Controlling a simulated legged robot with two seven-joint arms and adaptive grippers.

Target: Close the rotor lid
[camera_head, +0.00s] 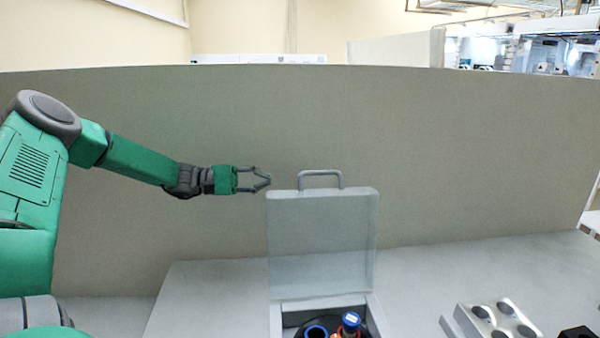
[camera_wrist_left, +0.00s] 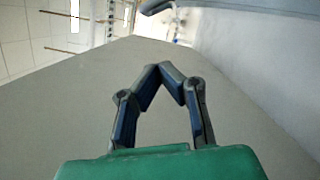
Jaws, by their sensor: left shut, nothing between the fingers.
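The rotor lid (camera_head: 322,238) is a pale grey translucent panel standing upright, raised open, with a grey handle (camera_head: 320,174) on its top edge. Below it is the box (camera_head: 308,309) with a dark rotor (camera_head: 292,320) inside, cut off by the bottom of the head view. My left gripper (camera_head: 268,181) is shut and empty, just left of the lid's upper left corner and close to it. My right gripper is not in view.
In the rotor are a dark blue-rimmed tube (camera_head: 315,332) and a blue-capped tube (camera_head: 350,321). A metal rack (camera_head: 494,319) with round holes stands at the right, near a black object (camera_head: 577,332). A tall grey wall (camera_head: 450,160) stands behind. The bench left of the box is clear.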

